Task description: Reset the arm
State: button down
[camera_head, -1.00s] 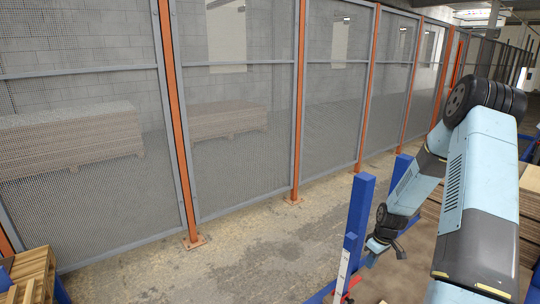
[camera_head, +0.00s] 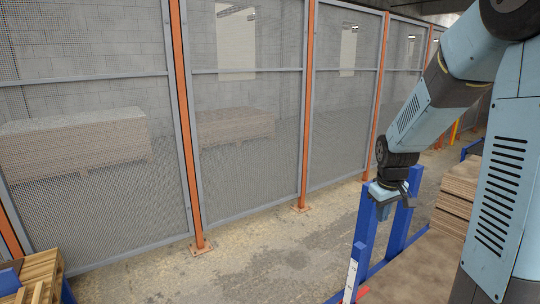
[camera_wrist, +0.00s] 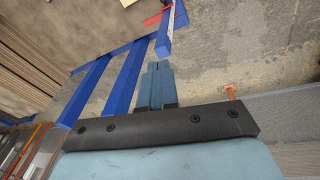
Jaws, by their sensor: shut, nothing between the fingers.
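My gripper (camera_head: 384,200) hangs at the end of my light-blue arm at the right of the head view, in front of blue upright posts (camera_head: 369,217). In the wrist view my gripper's fingers (camera_wrist: 155,85) are together, with nothing seen between them. Below and beyond them lie the blue frame bars (camera_wrist: 125,82) and the bare floor. From these views I cannot tell whether the fingers touch any post.
A stack of boards (camera_head: 457,195) stands at the right beside the blue frame. A mesh fence with orange posts (camera_head: 190,150) runs along the back. A wooden pallet (camera_head: 38,277) is at lower left. Concrete floor (camera_head: 270,255) between is clear.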

jog(key=s+a+r+m+t, duration=0.1)
jog(key=s+a+r, duration=0.1)
jog(key=s+r, duration=0.3)
jog(key=s+a+r+m+t, duration=0.1)
jog(key=s+a+r, duration=0.2)
jog(key=s, duration=0.7)
jog(key=s+a+r+m+t+y, duration=0.1)
jog(key=s+a+r, duration=0.2)
jog(key=s+r, duration=0.4)
jog(key=shift+s+a+r+m, duration=0.25)
jog(key=shift+s+r+m, duration=0.05)
jog(key=shift+r, duration=0.15)
dwell(0.8)
